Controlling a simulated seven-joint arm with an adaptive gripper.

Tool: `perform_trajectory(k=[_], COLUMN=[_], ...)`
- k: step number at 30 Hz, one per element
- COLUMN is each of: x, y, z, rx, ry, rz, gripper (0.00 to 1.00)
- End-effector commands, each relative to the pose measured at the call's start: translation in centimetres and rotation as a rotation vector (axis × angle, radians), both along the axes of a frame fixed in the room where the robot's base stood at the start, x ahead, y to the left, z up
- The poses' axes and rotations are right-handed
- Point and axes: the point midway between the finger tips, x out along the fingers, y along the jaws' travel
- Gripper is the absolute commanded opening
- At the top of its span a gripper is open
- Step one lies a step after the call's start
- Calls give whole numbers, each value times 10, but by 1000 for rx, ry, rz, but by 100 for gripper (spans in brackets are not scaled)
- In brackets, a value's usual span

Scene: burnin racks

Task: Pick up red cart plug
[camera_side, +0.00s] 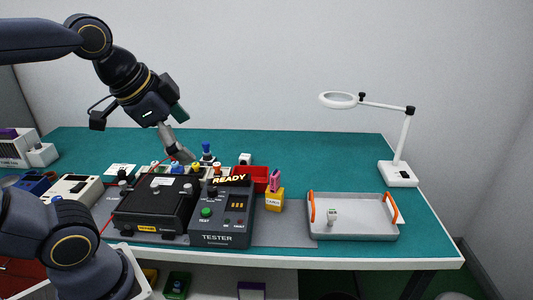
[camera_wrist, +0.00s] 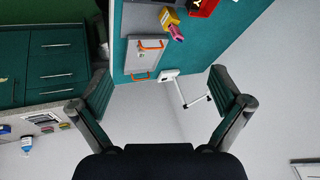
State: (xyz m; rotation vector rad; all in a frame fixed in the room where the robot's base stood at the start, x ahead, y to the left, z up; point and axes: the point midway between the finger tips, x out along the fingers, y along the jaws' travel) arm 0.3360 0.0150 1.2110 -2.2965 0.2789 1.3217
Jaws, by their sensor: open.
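I cannot single out a red cart plug for certain in either view. In the side view, a thin red cable (camera_side: 107,222) shows at the left of the black case (camera_side: 152,208), and several small coloured knobs or plugs stand behind that case, partly hidden. My gripper (camera_side: 184,155) is above and behind these small parts, angled down to the right. In the wrist view my gripper (camera_wrist: 158,78) has its fingers spread wide, with nothing between them but the view of the wall and table.
A grey tester (camera_side: 222,228) with a lit READY sign stands right of the case. A yellow box (camera_side: 274,200), a red bin (camera_side: 258,174) and a grey tray (camera_side: 352,229) with orange handles lie further right. A magnifier lamp (camera_side: 398,172) stands at the table's right. The table's back right is clear.

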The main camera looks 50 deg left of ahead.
Motion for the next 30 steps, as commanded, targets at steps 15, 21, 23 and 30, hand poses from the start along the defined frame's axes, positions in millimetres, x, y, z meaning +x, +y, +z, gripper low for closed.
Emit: perform_trajectory(k=[15,21,23,30], x=[-26,-26,-26,-26], y=[-16,-16,-16,-15], z=[-43,-43,-43,-43], rx=[-307,-306,-305,-305], ry=[34,34,34,34], rz=[425,424,423,423], gripper=[90,75,68,60])
